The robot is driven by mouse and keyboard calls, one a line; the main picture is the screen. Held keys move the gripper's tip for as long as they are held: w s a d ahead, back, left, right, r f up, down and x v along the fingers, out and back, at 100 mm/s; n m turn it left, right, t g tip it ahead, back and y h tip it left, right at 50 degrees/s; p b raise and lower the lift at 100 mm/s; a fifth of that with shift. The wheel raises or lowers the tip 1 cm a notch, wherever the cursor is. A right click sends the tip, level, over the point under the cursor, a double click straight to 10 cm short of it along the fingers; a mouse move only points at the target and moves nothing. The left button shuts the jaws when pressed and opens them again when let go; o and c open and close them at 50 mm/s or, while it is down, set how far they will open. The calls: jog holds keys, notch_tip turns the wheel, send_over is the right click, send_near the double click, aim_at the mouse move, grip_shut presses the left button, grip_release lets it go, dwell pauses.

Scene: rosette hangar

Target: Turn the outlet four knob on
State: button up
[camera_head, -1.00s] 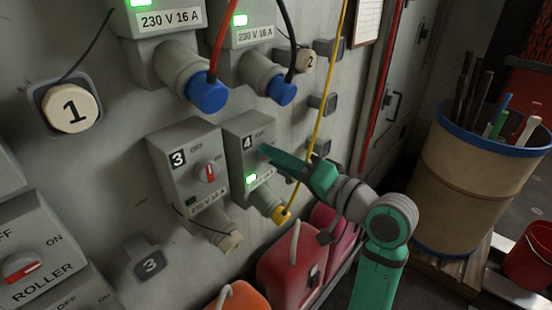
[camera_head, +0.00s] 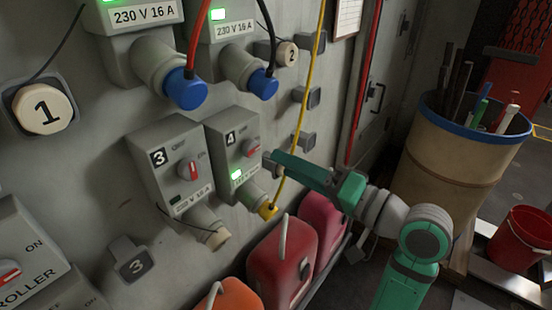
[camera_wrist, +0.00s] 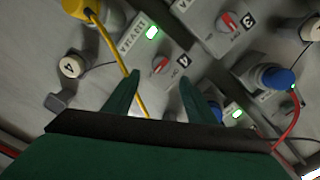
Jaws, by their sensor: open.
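Outlet four (camera_head: 222,139) is a grey box marked 4 on the wall, with a lit green lamp (camera_head: 236,175). Its red knob (camera_head: 252,148) shows just left of my gripper (camera_head: 268,160). In the wrist view the knob (camera_wrist: 160,65) lies ahead of and between my fingers (camera_wrist: 160,100), which are apart and empty. A gap separates the fingertips from the knob. The knob's handle slants differently from that of the outlet three knob (camera_wrist: 229,22). The lamp (camera_wrist: 152,33) is lit in this view too. A yellow plug (camera_head: 268,209) sits under the box.
Outlet three (camera_head: 150,140) stands to the left, its lamp dark. A yellow cable (camera_head: 303,110) hangs down close to my gripper. Red canisters (camera_head: 283,262) line the wall foot. A large bin (camera_head: 455,165) and a red bucket (camera_head: 519,240) stand at right.

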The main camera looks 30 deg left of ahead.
jog(key=shift+s+d, duration=0.15)
jog(key=shift+d, duration=0.55)
jog(key=shift+s+d, duration=0.15)
jog(key=shift+d, duration=0.5)
